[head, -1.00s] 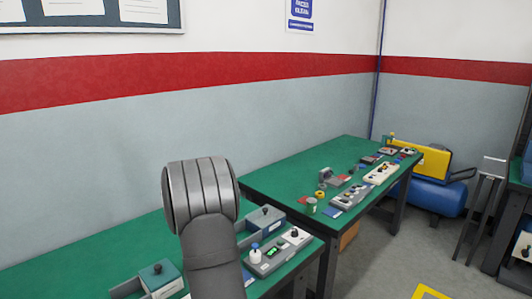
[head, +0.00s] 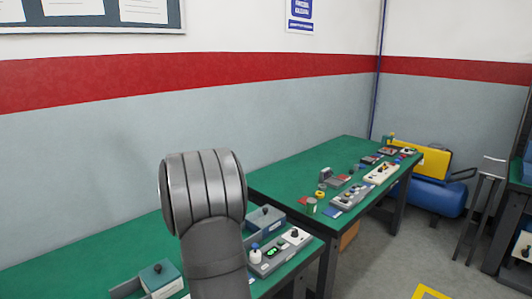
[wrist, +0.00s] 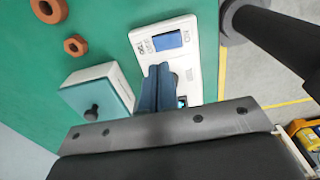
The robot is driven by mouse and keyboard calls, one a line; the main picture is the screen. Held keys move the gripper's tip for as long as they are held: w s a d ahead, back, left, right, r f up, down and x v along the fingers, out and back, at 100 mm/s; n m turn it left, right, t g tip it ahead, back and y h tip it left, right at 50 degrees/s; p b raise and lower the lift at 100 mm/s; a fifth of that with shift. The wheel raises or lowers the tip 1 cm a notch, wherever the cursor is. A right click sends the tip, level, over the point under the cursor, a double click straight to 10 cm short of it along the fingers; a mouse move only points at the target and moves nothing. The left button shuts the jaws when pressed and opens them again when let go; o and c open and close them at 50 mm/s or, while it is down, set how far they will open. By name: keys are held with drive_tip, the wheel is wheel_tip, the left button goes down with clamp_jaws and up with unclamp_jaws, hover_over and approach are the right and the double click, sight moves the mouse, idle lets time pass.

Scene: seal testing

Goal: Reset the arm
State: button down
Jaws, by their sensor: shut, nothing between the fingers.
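My gripper (wrist: 159,70) shows in the wrist view, its two dark blue fingers shut together with nothing between them. It is over a white device (wrist: 146,44) with a blue screen, and the fingers hide part of that device. I cannot tell how far above it they are. In the head view my arm's grey rounded joint stands in the foreground; the gripper itself does not show there.
The green table (head: 90,249) carries a grey tester with a green display (head: 272,252) and a teal-lidded box (head: 158,272). In the wrist view, a lidded box with a black knob (wrist: 98,92) and orange nuts (wrist: 76,45) lie left of the fingers. A second bench (head: 300,170) stands behind.

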wheel_tip(320, 180, down, 7)
idle(0.7)
drive_tip(key=shift+r, duration=0.1)
